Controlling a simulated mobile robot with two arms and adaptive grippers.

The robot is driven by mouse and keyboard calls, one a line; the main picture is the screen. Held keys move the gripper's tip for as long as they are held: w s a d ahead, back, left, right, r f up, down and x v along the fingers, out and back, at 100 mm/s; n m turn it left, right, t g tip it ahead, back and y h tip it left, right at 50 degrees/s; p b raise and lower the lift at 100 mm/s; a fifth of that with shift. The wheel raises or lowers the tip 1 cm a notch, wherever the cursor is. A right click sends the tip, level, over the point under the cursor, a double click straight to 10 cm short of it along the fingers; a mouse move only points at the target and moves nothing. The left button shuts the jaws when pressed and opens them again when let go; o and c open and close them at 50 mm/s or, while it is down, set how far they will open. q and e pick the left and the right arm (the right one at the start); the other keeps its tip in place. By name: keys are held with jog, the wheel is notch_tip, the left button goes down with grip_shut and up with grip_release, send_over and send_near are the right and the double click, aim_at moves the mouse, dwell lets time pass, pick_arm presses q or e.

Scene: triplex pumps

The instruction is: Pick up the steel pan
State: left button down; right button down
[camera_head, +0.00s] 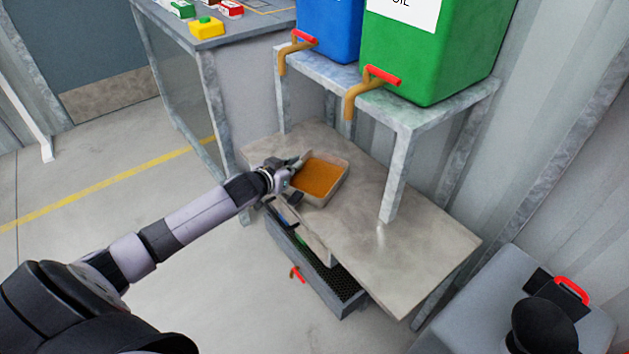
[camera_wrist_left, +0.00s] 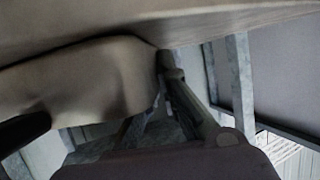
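The steel pan (camera_head: 323,181) is a shallow square pan with orange-brown liquid in it. In the head view it is at the left part of the low bench top (camera_head: 400,255), below the raised shelf. My left gripper (camera_head: 292,170) is at the pan's left rim, its fingers close to or touching the wall. Whether they are shut on the rim cannot be made out. In the left wrist view, large beige surfaces fill the top and left very close, and a grey finger (camera_wrist_left: 195,110) shows beside them. My right gripper is not in view.
A blue container (camera_head: 330,28) and a green container (camera_head: 435,50) stand on the shelf (camera_head: 440,108), their red-handled taps overhanging its front. A shelf leg stands right of the pan. An open drawer (camera_head: 315,265) juts out below. Open floor lies left.

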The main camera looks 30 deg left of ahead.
pick_arm(q)
jog(key=shift+r, duration=0.2)
dwell(0.4)
